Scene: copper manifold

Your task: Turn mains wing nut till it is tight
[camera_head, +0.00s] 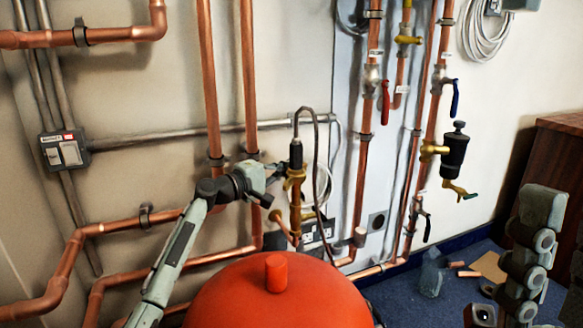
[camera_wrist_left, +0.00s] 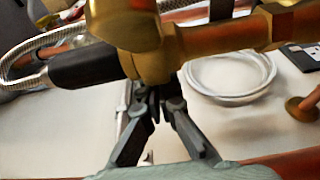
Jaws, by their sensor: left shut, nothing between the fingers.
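The brass fitting (camera_head: 295,178) sits on the upright pipework in the middle of the head view, below a black cylindrical end with a hose. It also fills the top of the left wrist view, with a gold body (camera_wrist_left: 125,28) and a horizontal brass pipe (camera_wrist_left: 225,36). I cannot make out the wing nut's wings for certain. My left gripper (camera_head: 278,170) is right beside the fitting, on its left. In the wrist view its fingers (camera_wrist_left: 158,100) are shut and empty just below the brass body; whether they touch it is unclear.
A red domed vessel (camera_head: 275,295) stands in front, below my left arm. Copper pipes (camera_head: 250,90) run close behind it. A coiled white hose (camera_wrist_left: 230,75) hangs behind the fitting. Red (camera_head: 385,102) and blue (camera_head: 455,98) valve levers are to the right.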

